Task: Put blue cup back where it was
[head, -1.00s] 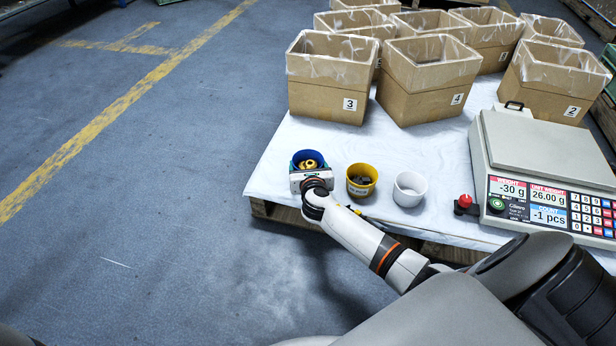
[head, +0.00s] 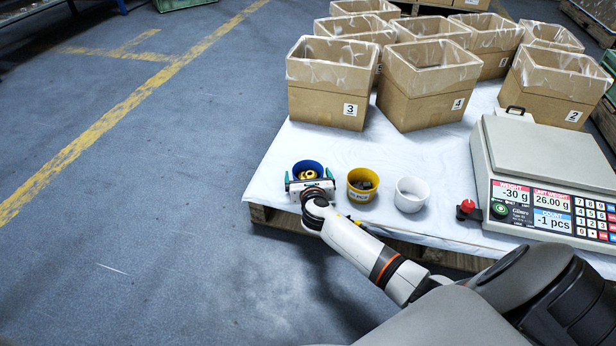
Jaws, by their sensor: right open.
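The blue cup (head: 307,164) stands upright at the near left part of the white-covered table (head: 270,170), with brass-coloured parts inside. My right gripper (head: 309,179) is at the cup's near side, its teal-tipped fingers spread apart to either side of the cup's lower part. The gripper body hides the cup's near lower wall. I cannot tell whether a finger touches the cup. My left gripper does not show.
A yellow cup (head: 362,190) with dark parts and an empty white cup (head: 410,194) stand to the right. A scale (head: 545,150) reading -30 g and a red button (head: 467,206) are farther right. Several lined cardboard boxes (head: 328,105) stand behind. The table's left edge is close.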

